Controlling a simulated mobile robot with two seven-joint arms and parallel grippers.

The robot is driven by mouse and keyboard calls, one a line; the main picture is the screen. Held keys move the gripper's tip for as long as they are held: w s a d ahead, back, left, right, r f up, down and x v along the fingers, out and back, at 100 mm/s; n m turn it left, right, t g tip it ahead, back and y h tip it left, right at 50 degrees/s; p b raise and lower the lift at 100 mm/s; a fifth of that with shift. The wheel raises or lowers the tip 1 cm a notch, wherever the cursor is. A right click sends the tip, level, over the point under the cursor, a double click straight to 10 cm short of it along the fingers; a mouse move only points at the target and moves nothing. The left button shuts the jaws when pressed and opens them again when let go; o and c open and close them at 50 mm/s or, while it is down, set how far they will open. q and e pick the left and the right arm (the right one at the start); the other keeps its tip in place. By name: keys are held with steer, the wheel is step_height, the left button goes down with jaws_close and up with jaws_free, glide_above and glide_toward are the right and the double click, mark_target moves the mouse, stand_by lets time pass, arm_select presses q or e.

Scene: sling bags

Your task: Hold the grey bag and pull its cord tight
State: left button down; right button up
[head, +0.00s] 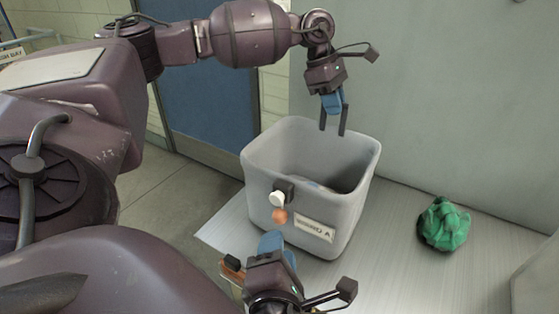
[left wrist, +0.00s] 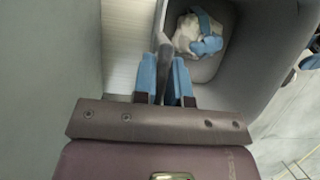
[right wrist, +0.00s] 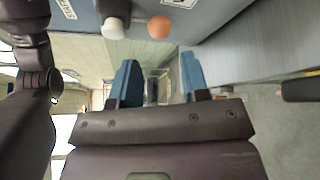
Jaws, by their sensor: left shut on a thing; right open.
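The grey bag (head: 262,165) stands upright and open-topped, like a bin, with a label on its front. My left gripper (head: 334,120) is shut on its far rim, and the left wrist view shows the rim (left wrist: 165,62) between the blue fingers. A dark block with a white knob (head: 277,198) and an orange knob (head: 280,216) is on the bag's front; the cord itself is not clear to see. My right gripper (head: 274,240) is open and empty, just below the orange knob. In the right wrist view the white knob (right wrist: 113,28) and orange knob (right wrist: 159,27) are beyond the fingers.
White and blue cloth (left wrist: 198,34) lies inside the bag. A crumpled green bundle (head: 443,223) lies to the right on the pale ribbed surface (head: 400,275). A grey wall (head: 450,90) rises behind, and a blue door (head: 215,75) is at the back left.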

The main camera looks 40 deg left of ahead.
mark_target(280, 222)
steer(key=x, duration=0.7)
steer(key=shift+w+a, duration=0.2)
steer(key=shift+a, duration=0.05)
jaws_close()
